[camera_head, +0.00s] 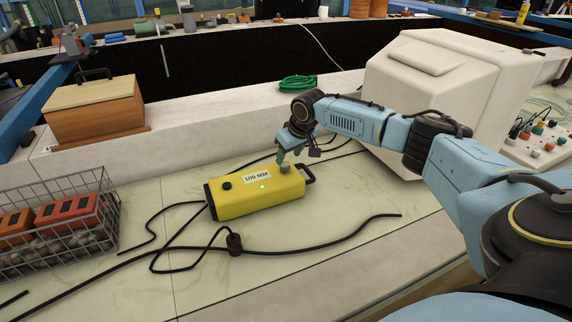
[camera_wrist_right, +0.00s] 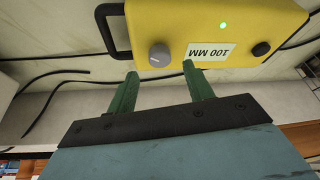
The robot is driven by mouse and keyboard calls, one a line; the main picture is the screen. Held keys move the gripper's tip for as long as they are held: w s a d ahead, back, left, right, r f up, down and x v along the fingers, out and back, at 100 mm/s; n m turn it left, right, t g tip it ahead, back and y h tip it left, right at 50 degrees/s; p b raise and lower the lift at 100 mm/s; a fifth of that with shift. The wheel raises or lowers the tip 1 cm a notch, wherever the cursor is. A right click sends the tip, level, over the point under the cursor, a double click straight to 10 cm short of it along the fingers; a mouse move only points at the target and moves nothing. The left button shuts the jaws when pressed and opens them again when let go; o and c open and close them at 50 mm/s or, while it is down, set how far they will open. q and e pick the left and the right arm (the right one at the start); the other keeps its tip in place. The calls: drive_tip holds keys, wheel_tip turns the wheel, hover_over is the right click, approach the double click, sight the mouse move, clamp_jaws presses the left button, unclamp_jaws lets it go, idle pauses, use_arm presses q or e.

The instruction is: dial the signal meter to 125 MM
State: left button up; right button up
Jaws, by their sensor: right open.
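The signal meter (camera_head: 252,192) is a yellow box on the pale bench, with a black handle at its right end. Its label (camera_head: 256,177) reads 100 MM, and a green light glows beside it. A grey dial knob (camera_head: 285,168) stands on top near the handle; it also shows in the right wrist view (camera_wrist_right: 159,55). My right gripper (camera_head: 284,153) is just above and behind the knob. In the right wrist view its two green fingers (camera_wrist_right: 158,77) are apart, with the knob showing between and beyond their tips. My left gripper is not in view.
Black cables (camera_head: 300,240) lie loose around the meter. A wire basket (camera_head: 60,238) with orange boxes stands at the left, a wooden-lidded box (camera_head: 95,110) behind it. A white bulky housing (camera_head: 440,85) stands behind my right arm.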

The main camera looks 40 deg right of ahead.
sight(285, 164)
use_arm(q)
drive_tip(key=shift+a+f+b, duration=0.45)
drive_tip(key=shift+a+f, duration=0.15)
use_arm(e)
drive_tip(key=shift+x, duration=2.25)
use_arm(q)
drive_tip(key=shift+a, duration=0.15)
use_arm(e)
drive_tip(key=shift+c, duration=1.1)
drive_tip(key=c, duration=0.8)
drive_tip(key=shift+o, duration=0.2)
drive_tip(key=shift+r+p, duration=0.1)
drive_tip(key=shift+p, duration=0.25)
drive_tip(key=m+h+p, duration=0.1)
drive_tip(key=m+p, duration=0.2)
drive_tip(key=p, duration=0.3)
drive_tip(key=shift+a+r, duration=0.1)
drive_tip(key=shift+a, duration=0.05)
drive_tip(key=shift+m+g+h+p, duration=0.3)
drive_tip(key=shift+m+h+p, duration=0.1)
drive_tip(key=shift+m+p, duration=0.5)
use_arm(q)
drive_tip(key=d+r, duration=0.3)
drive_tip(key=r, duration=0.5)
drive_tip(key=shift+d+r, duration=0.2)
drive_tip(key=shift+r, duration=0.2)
use_arm(e)
drive_tip(key=shift+m, duration=0.5)
